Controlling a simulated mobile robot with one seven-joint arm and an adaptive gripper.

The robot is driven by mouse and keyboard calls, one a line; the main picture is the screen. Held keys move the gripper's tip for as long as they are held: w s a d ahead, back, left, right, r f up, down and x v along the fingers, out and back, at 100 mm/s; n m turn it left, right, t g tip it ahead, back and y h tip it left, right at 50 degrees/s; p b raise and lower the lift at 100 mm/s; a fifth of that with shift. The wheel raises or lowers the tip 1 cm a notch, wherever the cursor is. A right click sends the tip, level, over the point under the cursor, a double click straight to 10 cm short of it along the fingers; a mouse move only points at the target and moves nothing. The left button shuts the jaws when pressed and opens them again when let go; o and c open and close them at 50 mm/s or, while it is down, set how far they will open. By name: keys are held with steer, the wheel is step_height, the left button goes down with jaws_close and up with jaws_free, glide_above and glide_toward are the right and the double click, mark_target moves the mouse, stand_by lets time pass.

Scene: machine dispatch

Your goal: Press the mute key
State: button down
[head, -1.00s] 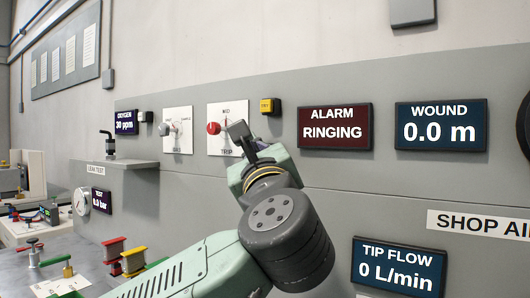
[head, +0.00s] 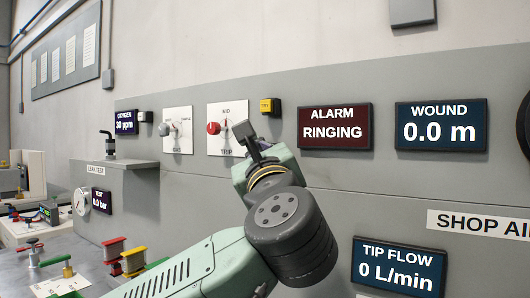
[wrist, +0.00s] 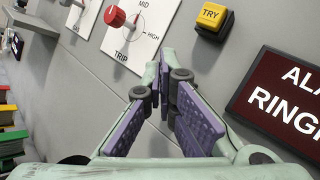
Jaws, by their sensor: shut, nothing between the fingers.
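No key with a readable "mute" label shows. A yellow key on a dark base (head: 270,106) sits on the grey wall panel, left of the alarm display; in the wrist view it reads "TRY" (wrist: 211,16). The dark red alarm display (head: 335,127) reads "ALARM RINGING" and is partly in the wrist view (wrist: 283,103). My gripper (wrist: 161,75) is shut and empty, its purple-padded fingers pointing at the wall below and left of the yellow key, apart from it. In the head view my arm hides most of the gripper.
A white dial plate with a red knob (head: 214,128) is left of the yellow key, with another knob plate (head: 176,130) further left. The wound display (head: 441,125) and tip flow display (head: 398,266) are at right. A small shelf (head: 122,163) juts out at left.

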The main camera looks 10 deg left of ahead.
steer(key=shift+w+d, duration=0.25)
steer(key=shift+w, duration=0.2)
stand_by(0.5)
stand_by(0.3)
steer(key=shift+s+a, duration=0.4)
steer(key=shift+s, duration=0.45)
steer(key=s, duration=0.1)
steer(key=s+a, duration=0.1)
steer(key=s, duration=0.1)
steer(key=s+a, duration=0.1)
steer(key=shift+s, duration=0.35)
stand_by(0.5)
